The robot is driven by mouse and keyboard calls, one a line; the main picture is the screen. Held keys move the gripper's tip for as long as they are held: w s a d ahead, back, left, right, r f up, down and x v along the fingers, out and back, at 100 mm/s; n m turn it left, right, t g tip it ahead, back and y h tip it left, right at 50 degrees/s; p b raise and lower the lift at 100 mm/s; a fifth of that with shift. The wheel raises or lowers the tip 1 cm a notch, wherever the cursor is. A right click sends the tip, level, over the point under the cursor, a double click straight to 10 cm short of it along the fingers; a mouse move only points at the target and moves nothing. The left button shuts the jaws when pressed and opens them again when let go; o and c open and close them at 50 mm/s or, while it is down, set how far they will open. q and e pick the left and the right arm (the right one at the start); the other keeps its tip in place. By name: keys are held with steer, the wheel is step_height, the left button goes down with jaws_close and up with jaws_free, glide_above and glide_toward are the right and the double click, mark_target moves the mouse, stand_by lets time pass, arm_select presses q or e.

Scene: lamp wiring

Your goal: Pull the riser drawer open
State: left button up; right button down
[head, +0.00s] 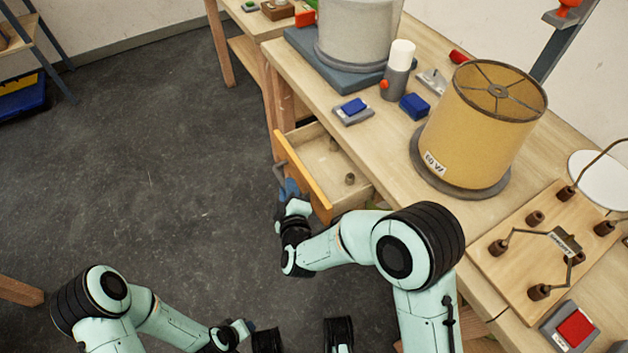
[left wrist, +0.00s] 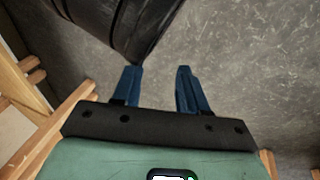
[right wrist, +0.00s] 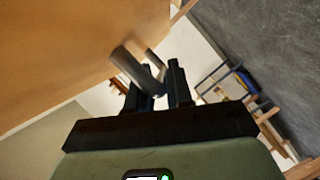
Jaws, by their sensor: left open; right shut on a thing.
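The riser drawer (head: 318,163) is pulled out from under the workbench, and its inside shows with a small dark peg-like thing (head: 350,179) in it. Its orange-brown front (head: 303,178) faces left in the head view and fills the upper left of the right wrist view (right wrist: 70,50). My right gripper (head: 284,188) is at the drawer front, shut on the grey bar handle (right wrist: 135,68). My left gripper (left wrist: 158,88) is open and empty, low over the floor, with its blue fingers apart.
The workbench (head: 405,155) carries a yellow lampshade (head: 490,105), a grey-white shade (head: 355,35), blue blocks (head: 414,105) and a wooden wiring board (head: 520,260). A red button box (head: 570,328) is at the front right. Dark floor (head: 160,150) left of the drawer is clear.

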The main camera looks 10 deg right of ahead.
arm_select(q)
steer(key=s+d+r+g+p, duration=0.1)
steer(key=s+d+r+p, duration=0.1)
steer(key=s+r, duration=0.1)
steer(key=shift+s+d+g+h, duration=0.2)
steer(key=shift+s+g+h, duration=0.15)
steer(key=shift+s, duration=0.5)
arm_select(e)
steer(key=s+a, duration=0.3)
steer(key=a, duration=0.7)
steer(key=shift+s+f, duration=0.15)
steer(key=shift+s, duration=0.25)
steer(key=c, duration=1.1)
jaws_free()
arm_select(q)
steer(key=shift+m+g+h, duration=0.3)
steer(key=shift+g+h, duration=0.05)
steer(key=shift+g, duration=0.2)
steer(key=s+r+p, duration=0.1)
steer(key=s+d+r, duration=0.1)
steer(key=s+p, duration=0.1)
steer(key=shift+s+d+r+p, duration=0.2)
steer(key=shift+d+r+p, duration=0.1)
steer(key=shift+r, duration=0.1)
arm_select(e)
steer(key=v, duration=1.3)
steer(key=shift+s, duration=0.15)
